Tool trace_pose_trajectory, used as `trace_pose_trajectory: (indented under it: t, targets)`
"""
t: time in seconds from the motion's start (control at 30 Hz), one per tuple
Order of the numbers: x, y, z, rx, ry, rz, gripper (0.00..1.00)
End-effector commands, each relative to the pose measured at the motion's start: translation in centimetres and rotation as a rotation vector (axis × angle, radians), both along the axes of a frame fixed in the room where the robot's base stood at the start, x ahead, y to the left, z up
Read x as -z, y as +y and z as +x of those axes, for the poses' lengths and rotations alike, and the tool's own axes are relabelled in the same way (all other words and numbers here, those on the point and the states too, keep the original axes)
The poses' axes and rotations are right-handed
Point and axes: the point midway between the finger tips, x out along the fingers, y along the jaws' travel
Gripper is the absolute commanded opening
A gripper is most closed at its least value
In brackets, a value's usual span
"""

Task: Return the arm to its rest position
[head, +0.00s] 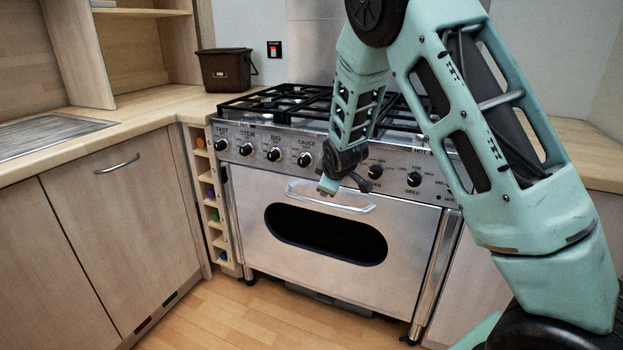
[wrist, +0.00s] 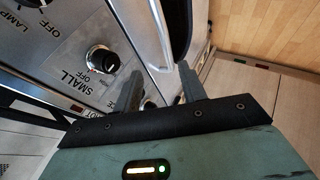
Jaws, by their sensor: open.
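My arm (head: 520,190) is pale green and reaches in from the right of the head view, bent at a high elbow and hanging down at the cooker front. My gripper (head: 344,184) is at its lower end, in front of the control panel and near the oven door handle (head: 330,197). In the wrist view my gripper (wrist: 160,84) has its two dark fingers apart. The handle (wrist: 152,35) shows beyond the fingertips there. I cannot tell whether a finger touches it. Nothing is seen held.
The steel range cooker (head: 250,225) has a row of knobs and black hob grates (head: 290,100); its oven door looks shut. A dark bin (head: 225,70) stands on the worktop (head: 150,115). Wooden cabinets (head: 120,220) stand at left. The wooden floor (head: 230,320) before the cooker is clear.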

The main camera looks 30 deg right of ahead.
Motion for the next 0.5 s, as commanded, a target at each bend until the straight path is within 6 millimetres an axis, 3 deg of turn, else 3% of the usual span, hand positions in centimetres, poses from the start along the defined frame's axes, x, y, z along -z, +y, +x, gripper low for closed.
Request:
trace_pose_trajectory:
  t: [0.17,0.27,0.37,0.5]
  targets:
    - [0.0,0.0,0.0,0.000,0.000,0.000,0.41]
    - [-0.1,1.1,-0.3,-0.001,0.008,0.023,0.41]
    - [-0.5,4.5,-1.7,0.003,0.038,0.096,0.41]
    - [-1.6,12.3,-6.2,0.006,0.136,0.250,0.41]
